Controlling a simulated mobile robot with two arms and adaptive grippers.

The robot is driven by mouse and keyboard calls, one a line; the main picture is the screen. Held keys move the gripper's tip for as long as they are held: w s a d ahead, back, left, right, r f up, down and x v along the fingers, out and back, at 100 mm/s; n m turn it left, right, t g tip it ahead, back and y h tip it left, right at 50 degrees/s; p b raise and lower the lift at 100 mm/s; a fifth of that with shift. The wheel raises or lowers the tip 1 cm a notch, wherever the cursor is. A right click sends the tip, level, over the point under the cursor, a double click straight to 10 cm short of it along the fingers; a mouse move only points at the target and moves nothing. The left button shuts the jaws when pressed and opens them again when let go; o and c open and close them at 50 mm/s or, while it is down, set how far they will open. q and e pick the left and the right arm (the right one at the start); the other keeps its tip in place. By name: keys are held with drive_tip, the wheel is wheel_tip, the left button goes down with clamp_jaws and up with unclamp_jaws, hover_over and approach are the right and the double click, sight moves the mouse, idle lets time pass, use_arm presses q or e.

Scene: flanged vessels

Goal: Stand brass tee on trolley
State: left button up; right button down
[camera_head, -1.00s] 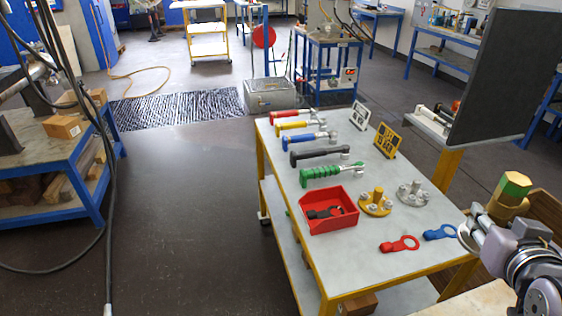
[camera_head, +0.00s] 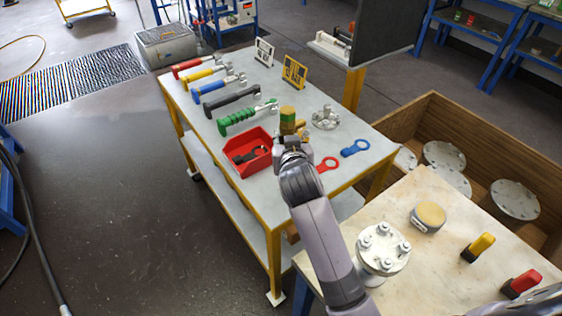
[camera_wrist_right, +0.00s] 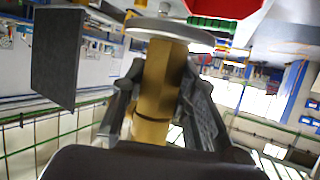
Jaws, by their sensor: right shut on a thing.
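I cannot tell whether the tee touches the top of the trolley (camera_head: 264,84). My left gripper is not in view.
On the trolley are a red bin (camera_head: 247,152), a steel flange (camera_head: 326,118), a red ring spanner (camera_head: 328,164), a blue one (camera_head: 356,148) and a row of hammer-like tools. A pale bench (camera_head: 400,215) with a bolted flange (camera_head: 383,250) stands at right front.

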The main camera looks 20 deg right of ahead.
wheel_tip(320, 180, down, 10)
drive_tip(key=shift+f, duration=2.35)
drive_tip(key=shift+b, duration=0.35)
drive_tip(key=shift+f, duration=0.15)
drive_tip(key=c, duration=1.3)
unclamp_jaws()
drive_tip(key=shift+s+f, duration=0.1)
